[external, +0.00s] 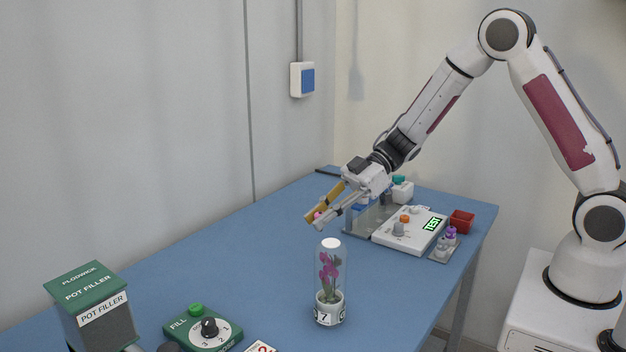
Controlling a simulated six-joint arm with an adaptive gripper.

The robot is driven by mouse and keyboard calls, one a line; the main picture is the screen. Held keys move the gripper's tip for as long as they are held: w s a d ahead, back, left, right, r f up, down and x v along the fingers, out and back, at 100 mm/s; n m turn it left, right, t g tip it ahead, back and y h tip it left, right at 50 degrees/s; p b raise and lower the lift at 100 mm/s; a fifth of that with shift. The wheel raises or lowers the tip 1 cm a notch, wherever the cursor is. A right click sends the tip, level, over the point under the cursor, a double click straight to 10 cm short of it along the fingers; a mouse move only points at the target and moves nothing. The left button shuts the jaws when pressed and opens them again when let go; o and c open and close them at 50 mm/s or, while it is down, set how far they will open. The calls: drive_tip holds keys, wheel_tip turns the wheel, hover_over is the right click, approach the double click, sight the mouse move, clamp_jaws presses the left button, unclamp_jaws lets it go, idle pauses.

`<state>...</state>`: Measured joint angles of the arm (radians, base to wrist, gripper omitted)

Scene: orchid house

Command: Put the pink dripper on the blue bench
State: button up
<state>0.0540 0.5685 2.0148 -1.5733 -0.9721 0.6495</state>
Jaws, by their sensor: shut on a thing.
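My gripper (318,217) is above the blue bench (220,270), left of the white test device. It is shut on the pink dripper (318,214), of which only a small pink part shows between the fingertips; the fingers hide the rest. One finger looks yellowish, the other grey. The gripper and the dripper appear to be in the air, but how high above the bench I cannot tell from this view.
A clear dome (330,265) with a potted purple orchid stands in front of my gripper. A white test device (410,231), a red bin (461,221) and small bottles stand right. A pot filler (92,300) and green control box (203,332) stand front left. The bench's left middle is clear.

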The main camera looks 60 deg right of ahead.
drive_tip(key=s+a+f+n+g, duration=0.1)
drive_tip(key=s+a+n+g, duration=0.1)
drive_tip(key=a, duration=0.4)
drive_tip(key=shift+s+f+y, duration=0.2)
drive_tip(key=shift+s+y, duration=0.05)
drive_tip(key=shift+y, duration=0.15)
drive_tip(key=shift+f, duration=3.1)
drive_tip(key=shift+f, duration=0.1)
drive_tip(key=shift+f, duration=1.8)
drive_tip(key=shift+f, duration=0.1)
